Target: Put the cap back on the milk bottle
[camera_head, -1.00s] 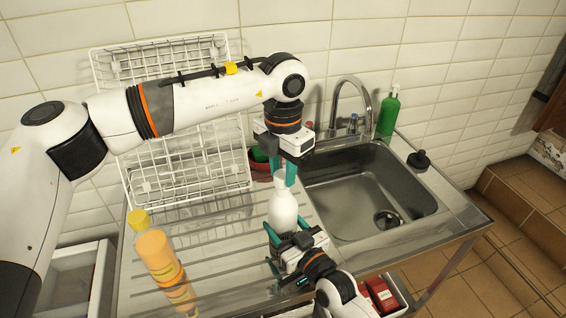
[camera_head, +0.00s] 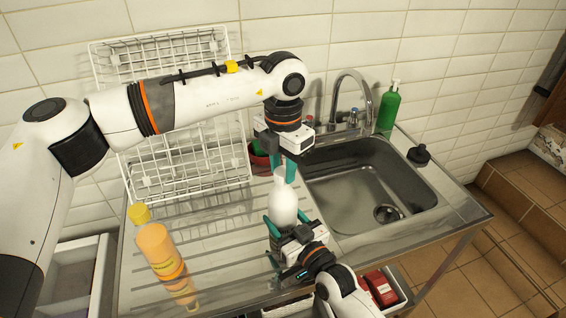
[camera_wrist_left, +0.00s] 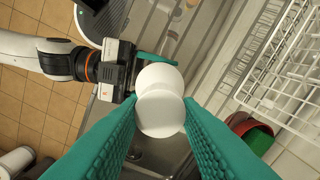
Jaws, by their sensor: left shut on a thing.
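The white milk bottle (camera_head: 284,207) stands upright on the drainboard, left of the sink. My right gripper (camera_head: 287,225) has a teal finger on each side of its body and appears closed on it. My left gripper (camera_head: 284,170) points down over the bottle's top, shut on the white cap. In the left wrist view the cap (camera_wrist_left: 160,115) sits between the teal fingertips, in line with the bottle (camera_wrist_left: 163,76). Cap and bottle overlap there, so I cannot tell whether they touch. The bottle's neck is partly hidden by the left fingers in the head view.
An orange bottle with a yellow cap (camera_head: 157,248) stands left on the drainboard. A white wire rack (camera_head: 185,165) is behind it. A red bowl (camera_head: 259,160) is behind the left gripper. The sink (camera_head: 365,185), tap (camera_head: 362,95) and green soap bottle (camera_head: 388,108) are right.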

